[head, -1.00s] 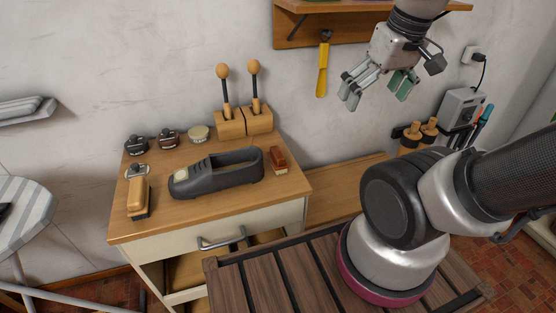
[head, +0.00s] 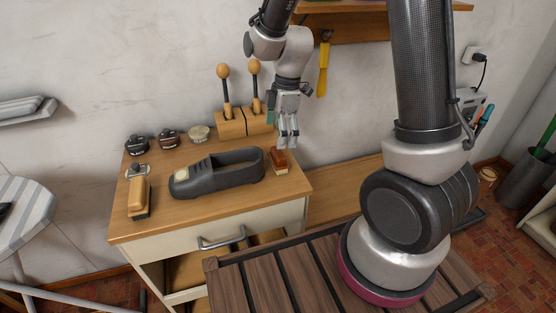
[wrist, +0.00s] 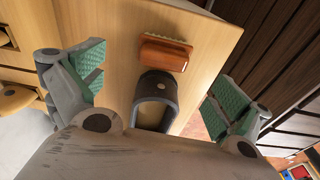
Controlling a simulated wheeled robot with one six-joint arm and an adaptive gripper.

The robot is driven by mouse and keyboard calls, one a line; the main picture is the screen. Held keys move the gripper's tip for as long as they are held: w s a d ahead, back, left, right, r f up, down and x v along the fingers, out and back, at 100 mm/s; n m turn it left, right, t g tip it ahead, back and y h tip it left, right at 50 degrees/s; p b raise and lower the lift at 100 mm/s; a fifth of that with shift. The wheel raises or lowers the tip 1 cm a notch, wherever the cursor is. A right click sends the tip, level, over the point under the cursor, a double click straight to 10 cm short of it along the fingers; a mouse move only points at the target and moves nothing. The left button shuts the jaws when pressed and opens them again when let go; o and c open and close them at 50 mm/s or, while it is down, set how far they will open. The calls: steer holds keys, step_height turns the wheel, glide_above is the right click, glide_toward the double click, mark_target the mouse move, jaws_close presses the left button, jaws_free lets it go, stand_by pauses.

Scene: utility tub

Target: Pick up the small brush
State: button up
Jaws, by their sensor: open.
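The small brush (head: 279,161) has a reddish-brown wooden back and pale bristles. It lies on the right part of the wooden cabinet top, just right of the dark shoe (head: 216,173). In the wrist view the small brush (wrist: 165,53) lies beyond the shoe's heel (wrist: 155,98), close to it. My gripper (head: 284,136) points down above and slightly behind the small brush, apart from it. In the wrist view my gripper (wrist: 160,88) has its green-padded fingers spread wide with nothing between them.
A larger brush (head: 138,193) lies at the cabinet top's left. Several small jars (head: 168,139) stand at the back left. A wooden block (head: 245,122) holding two round-handled tools stands behind the shoe, near my gripper. A yellow-handled tool (head: 323,68) hangs on the wall.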

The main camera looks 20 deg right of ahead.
mark_target(279, 152)
steer(key=shift+f+n, duration=0.15)
steer(key=shift+n, duration=0.25)
steer(key=shift+f, duration=0.4)
steer(key=f, duration=0.6)
steer(key=shift+s+a+f, duration=0.3)
steer(key=shift+a+f, duration=0.05)
steer(key=shift+a, duration=0.05)
steer(key=c, duration=1.2)
step_height(279, 152, up, 10)
steer(key=shift+r, duration=0.1)
steer(key=o, duration=0.5)
steer(key=shift+c, duration=1.3)
